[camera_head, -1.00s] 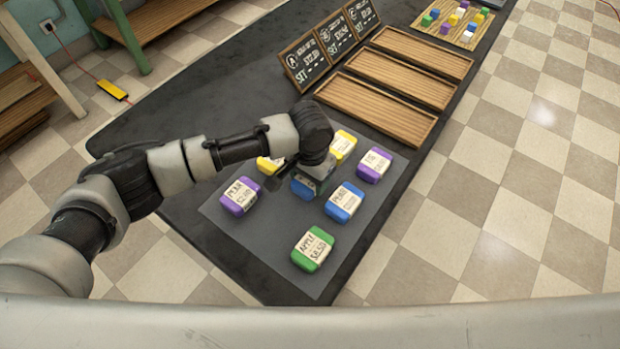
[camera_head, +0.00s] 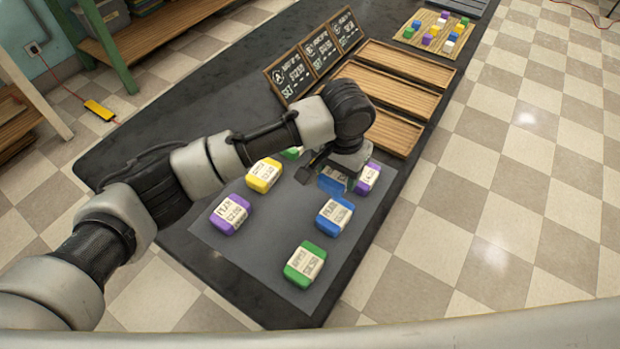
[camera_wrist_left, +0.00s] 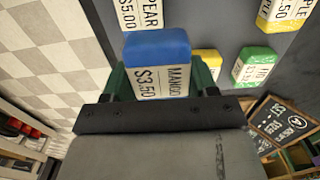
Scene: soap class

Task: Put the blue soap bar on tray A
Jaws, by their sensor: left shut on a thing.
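My left gripper (camera_head: 326,172) is shut on a blue soap bar (camera_head: 333,184), held above the grey mat close to a purple bar. In the left wrist view the held blue bar (camera_wrist_left: 157,48) sits between the fingers, its label reading MANGO $3.50. A second blue bar (camera_head: 335,214) lies on the mat. Three wooden trays lie side by side beyond the arm. The nearest tray (camera_head: 400,136), beside the sign marked A (camera_head: 288,76), is partly hidden by my arm; no soap shows on its visible part. My right gripper is out of view.
On the mat (camera_head: 258,272) lie purple (camera_head: 231,215), yellow (camera_head: 263,175) and green (camera_head: 305,264) bars, plus a purple bar (camera_head: 368,177) and a partly hidden green bar (camera_head: 292,153). A board of small coloured blocks (camera_head: 436,34) lies at the far end.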

